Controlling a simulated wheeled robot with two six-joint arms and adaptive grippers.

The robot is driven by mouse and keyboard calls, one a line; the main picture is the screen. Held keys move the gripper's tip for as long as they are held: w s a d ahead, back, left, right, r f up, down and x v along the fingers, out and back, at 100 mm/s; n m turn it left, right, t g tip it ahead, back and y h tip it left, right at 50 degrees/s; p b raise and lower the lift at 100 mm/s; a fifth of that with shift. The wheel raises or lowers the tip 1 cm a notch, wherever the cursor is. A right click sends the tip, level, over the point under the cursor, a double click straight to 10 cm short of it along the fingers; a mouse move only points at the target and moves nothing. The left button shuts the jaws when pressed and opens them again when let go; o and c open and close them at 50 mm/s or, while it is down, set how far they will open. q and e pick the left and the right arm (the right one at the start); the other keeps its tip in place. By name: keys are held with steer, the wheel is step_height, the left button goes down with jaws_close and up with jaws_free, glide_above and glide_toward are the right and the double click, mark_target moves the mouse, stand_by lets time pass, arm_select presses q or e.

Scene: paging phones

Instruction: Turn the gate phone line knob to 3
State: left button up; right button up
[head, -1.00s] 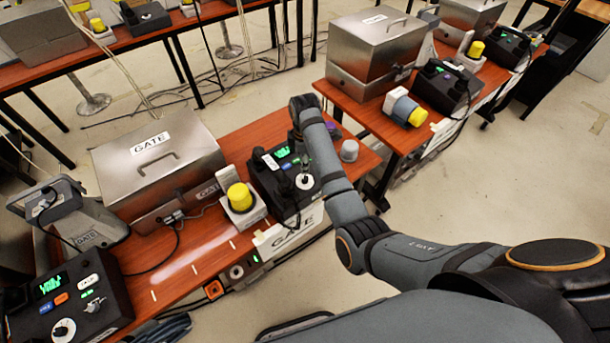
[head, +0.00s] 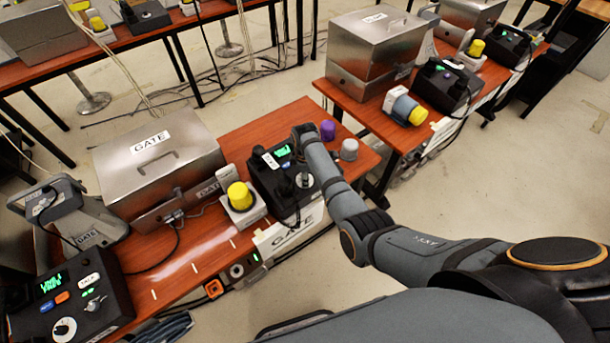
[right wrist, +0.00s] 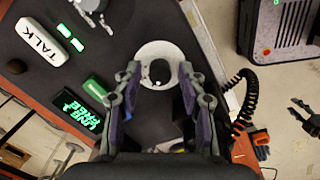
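The gate phone (head: 268,186) is a black box with a lit green display on the middle table, above a GATE sign. Its knob (head: 304,181) is on the right part of its top face. In the right wrist view the line knob (right wrist: 160,66) is a dark knob in a white round dial, beside a white TALK button (right wrist: 41,42) and a green display (right wrist: 80,112). My right gripper (right wrist: 161,80) is open, its fingers apart at the near sides of the dial. Contact and the dial's numbers cannot be told. My left gripper is not in view.
A yellow-topped beacon (head: 240,197) and a steel GATE box (head: 160,165) stand left of the phone. Another phone (head: 75,312) is at lower left. A black coiled cord (right wrist: 243,92) hangs beside the phone.

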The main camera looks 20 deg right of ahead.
jaws_close()
steer(key=shift+r+m, duration=0.1)
steer(key=shift+m, duration=0.3)
steer(key=shift+m+p, duration=0.75)
steer(key=shift+m, duration=0.25)
steer(key=m+p, duration=0.1)
steer(key=m, duration=0.2)
steer(key=shift+m+y, duration=0.3)
steer(key=m+p, duration=0.1)
steer(key=m, duration=0.4)
steer(key=shift+d+g+p, duration=0.1)
steer(key=shift+g+p, duration=0.2)
steer(key=shift+m+y+p, duration=0.4)
steer(key=shift+m, duration=1.8)
